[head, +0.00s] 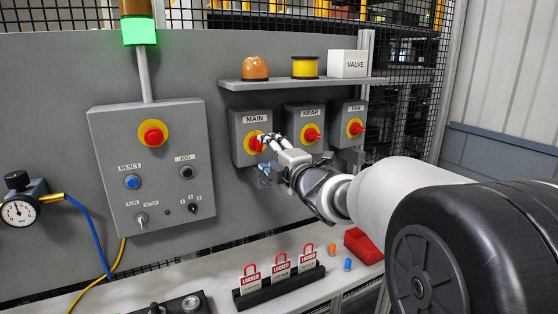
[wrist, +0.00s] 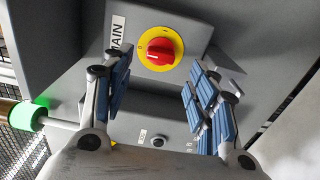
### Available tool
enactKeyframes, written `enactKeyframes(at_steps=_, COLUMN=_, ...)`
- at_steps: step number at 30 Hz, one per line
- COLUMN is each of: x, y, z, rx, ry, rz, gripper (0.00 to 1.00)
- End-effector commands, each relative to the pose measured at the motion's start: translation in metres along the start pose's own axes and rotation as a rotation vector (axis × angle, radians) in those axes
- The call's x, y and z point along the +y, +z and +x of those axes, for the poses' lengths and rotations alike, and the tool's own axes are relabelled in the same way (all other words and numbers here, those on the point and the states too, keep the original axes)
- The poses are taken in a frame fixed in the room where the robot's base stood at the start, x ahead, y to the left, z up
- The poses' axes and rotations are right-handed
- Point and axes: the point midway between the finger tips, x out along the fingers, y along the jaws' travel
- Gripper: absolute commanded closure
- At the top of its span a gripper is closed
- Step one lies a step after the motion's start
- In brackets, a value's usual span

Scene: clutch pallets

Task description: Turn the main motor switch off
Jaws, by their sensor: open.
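The main switch is a red knob on a yellow disc (wrist: 143,47), on a grey box labelled MAIN (head: 249,121) on the panel. In the wrist view the red knob (wrist: 162,50) lies in the upper middle, its grip roughly crosswise in that picture. My gripper (head: 270,141) is in front of the MAIN box. In the wrist view my gripper (wrist: 163,72) is open, with one blue-padded finger on each side below the knob, and nothing between the pads. I see no clear contact with the knob. In the head view my fingers partly cover the disc.
The NEAR switch (head: 310,134) and FAR switch (head: 355,127) stand close to the right. A shelf (head: 275,84) with orange, yellow and VALVE items is above. A control box (head: 150,190) is left. Red LOCKED tags (head: 281,267) stand on the bench below.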

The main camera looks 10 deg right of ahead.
Motion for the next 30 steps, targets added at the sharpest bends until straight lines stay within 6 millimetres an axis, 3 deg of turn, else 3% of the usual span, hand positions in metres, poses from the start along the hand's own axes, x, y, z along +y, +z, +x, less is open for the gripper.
enactKeyframes(at_steps=3, x=0.001, y=0.001, z=-0.026, rx=-0.002, ry=0.000, rz=-0.001, gripper=0.47)
enactKeyframes(at_steps=9, x=0.000, y=0.001, z=-0.052, rx=-0.001, ry=0.000, rz=-0.002, gripper=0.47)
enactKeyframes(at_steps=25, x=0.000, y=0.002, z=-0.065, rx=-0.029, ry=-0.019, rz=0.037, gripper=0.47)
enactKeyframes(at_steps=28, x=-0.004, y=0.010, z=-0.085, rx=-0.117, ry=-0.076, rz=0.150, gripper=0.47)
enactKeyframes(at_steps=30, x=-0.013, y=0.015, z=-0.109, rx=-0.213, ry=-0.136, rz=0.285, gripper=0.47)
